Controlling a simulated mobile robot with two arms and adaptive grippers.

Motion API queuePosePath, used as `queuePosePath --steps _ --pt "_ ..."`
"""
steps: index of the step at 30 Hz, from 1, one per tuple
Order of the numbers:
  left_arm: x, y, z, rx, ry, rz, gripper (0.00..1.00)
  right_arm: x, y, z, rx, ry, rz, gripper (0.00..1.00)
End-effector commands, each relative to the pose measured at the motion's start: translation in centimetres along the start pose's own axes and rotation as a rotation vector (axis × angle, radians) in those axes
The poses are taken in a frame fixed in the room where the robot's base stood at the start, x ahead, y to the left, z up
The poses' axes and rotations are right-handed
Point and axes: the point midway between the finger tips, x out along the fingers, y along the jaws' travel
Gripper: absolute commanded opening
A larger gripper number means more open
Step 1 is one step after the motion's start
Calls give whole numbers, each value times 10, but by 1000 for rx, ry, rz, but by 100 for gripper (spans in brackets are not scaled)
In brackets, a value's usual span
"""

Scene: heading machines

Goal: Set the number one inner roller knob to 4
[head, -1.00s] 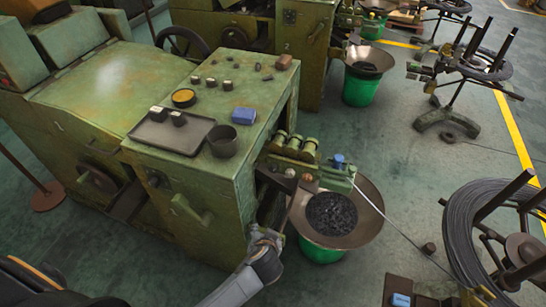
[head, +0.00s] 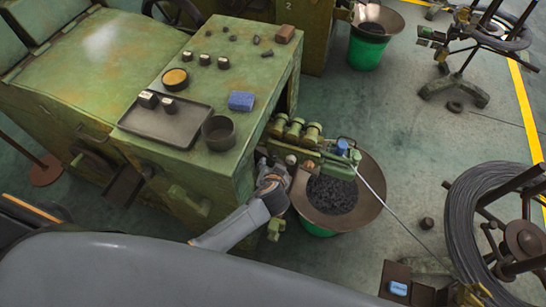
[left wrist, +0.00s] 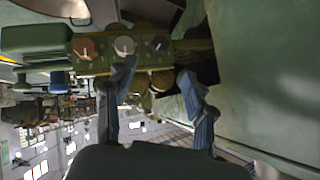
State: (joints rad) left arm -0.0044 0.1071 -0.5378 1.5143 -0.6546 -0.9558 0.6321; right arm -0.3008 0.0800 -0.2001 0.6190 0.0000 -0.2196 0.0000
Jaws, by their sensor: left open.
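The roller unit (head: 305,140) juts from the right side of the green machine, with several brass rollers on top. A pale knob (head: 291,159) and a brownish knob (head: 308,165) show on its face. In the left wrist view a brown knob (left wrist: 85,48), a pale knob (left wrist: 123,46) with a pointer mark and a dark knob (left wrist: 160,45) sit in a row. I cannot read numbers there. My left gripper (left wrist: 157,88) is open; its left finger overlaps the pale knob's edge, contact unclear. In the head view my left gripper (head: 270,168) is beside the unit.
A pan of dark pieces (head: 372,205) on a green bucket stands under the unit. The machine top carries a tray (head: 180,128), a dark cup (head: 219,133) and a blue block (head: 241,101).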

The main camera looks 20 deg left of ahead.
Motion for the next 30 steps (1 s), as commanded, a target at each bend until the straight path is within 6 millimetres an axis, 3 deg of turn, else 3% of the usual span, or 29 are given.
queuePosePath --steps 1,3,15,21,30 --pt "16 2 4 1 3 -2 55 16 0 1 0 1 0 55" --pt "30 2 4 2 3 -3 55 28 0 2 0 1 0 55" --pt "94 2 4 0 1 -1 55 80 -1 6 0 2 0 55" --pt "107 0 2 1 0 0 55 90 -2 7 0 1 0 55" --pt "108 0 0 1 -1 0 55 90 -2 7 1 1 0 55"
